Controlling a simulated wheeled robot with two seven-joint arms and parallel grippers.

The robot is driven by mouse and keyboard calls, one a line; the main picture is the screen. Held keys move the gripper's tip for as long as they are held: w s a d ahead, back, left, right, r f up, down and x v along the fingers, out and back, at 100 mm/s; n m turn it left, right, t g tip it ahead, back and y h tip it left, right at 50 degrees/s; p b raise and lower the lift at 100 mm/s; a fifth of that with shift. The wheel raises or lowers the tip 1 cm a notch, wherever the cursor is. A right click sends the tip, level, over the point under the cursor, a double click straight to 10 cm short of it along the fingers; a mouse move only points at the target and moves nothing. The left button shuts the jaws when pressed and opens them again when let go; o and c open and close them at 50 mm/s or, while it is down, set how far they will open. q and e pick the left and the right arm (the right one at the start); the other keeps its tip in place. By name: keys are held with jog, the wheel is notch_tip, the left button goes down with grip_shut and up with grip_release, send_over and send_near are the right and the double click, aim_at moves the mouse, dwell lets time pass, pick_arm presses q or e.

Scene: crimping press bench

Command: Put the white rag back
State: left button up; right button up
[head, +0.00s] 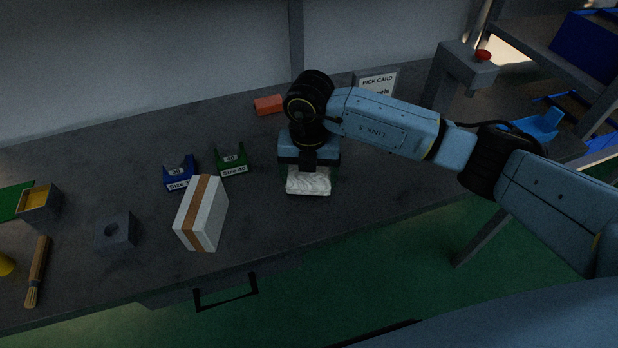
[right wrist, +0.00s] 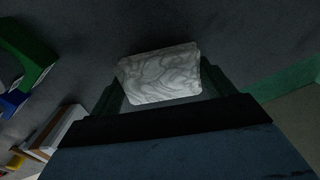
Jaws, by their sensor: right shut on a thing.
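The white rag (head: 308,181) is a crumpled, folded white pad below my right gripper (head: 309,172), near the front half of the dark bench. In the right wrist view the rag (right wrist: 160,74) sits between the two fingers of my right gripper (right wrist: 163,85), which are shut on it. I cannot tell whether the rag touches the bench top or is held just above it. My left gripper is not in view.
Left of the rag stand a green size holder (head: 232,163), a blue one (head: 180,173) and a white box with a brown band (head: 201,213). Further left are a grey block (head: 115,233) and a brush (head: 38,270). An orange block (head: 268,105) and a pick card (head: 377,84) are behind.

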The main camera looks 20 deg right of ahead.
aim_at(309, 175)
jog(key=shift+f, duration=0.85)
jog(key=shift+f, duration=0.1)
jog(key=o, duration=0.8)
notch_tip(309, 175, up, 12)
jog(key=shift+r, duration=0.15)
